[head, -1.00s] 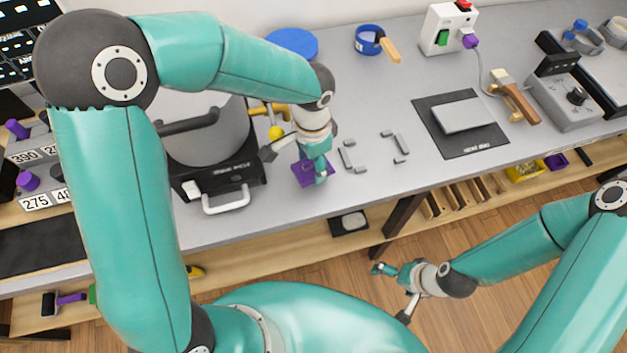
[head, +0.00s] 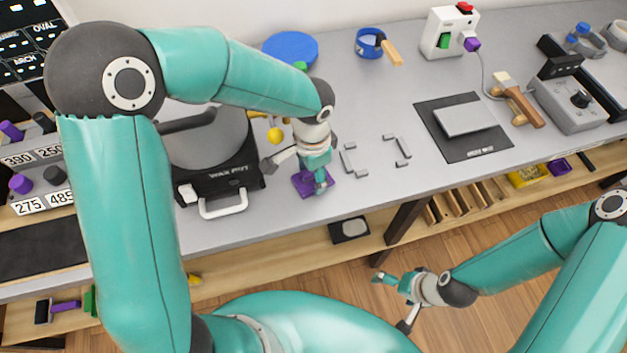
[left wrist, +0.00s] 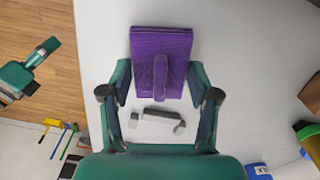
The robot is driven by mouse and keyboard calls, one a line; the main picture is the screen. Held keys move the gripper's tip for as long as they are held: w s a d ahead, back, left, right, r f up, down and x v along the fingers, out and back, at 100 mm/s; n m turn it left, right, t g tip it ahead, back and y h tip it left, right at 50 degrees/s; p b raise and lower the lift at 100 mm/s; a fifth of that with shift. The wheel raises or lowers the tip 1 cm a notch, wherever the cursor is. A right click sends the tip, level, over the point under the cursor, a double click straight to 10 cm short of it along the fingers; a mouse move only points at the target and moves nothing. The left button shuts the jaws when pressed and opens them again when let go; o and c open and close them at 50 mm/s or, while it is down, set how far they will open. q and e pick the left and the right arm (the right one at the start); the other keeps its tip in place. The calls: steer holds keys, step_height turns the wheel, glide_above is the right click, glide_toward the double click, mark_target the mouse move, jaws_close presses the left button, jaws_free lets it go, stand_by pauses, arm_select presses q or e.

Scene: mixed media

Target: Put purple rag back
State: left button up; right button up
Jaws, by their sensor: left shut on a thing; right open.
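The purple rag (head: 303,186) lies at the front part of the grey worktop, to the right of the heat press. My left gripper (head: 320,184) is over it from above, partly covering it. In the left wrist view the purple rag (left wrist: 177,39) shows a raised ridge in its middle, between the two teal fingers of my left gripper (left wrist: 160,72). The gripper is shut on the rag; whether the rag touches the worktop is unclear. My right gripper (head: 387,279) is open and empty, out over the floor in front of the table.
The black heat press (head: 222,180) with a white handle stands close to the left. Several small grey metal bars (head: 349,160) lie just right of the rag. A black mat (head: 472,143) with a grey plate and a wooden-handled brush (head: 521,101) are further right. A blue disc (head: 291,47) lies behind.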

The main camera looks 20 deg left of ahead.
arm_select(q)
steer(key=o, duration=1.8)
steer(key=shift+o, duration=0.2)
steer(key=c, duration=0.4)
steer(key=shift+r, duration=0.1)
step_height(320, 180, up, 9)
steer(key=p, duration=0.6)
steer(key=shift+p, duration=0.3)
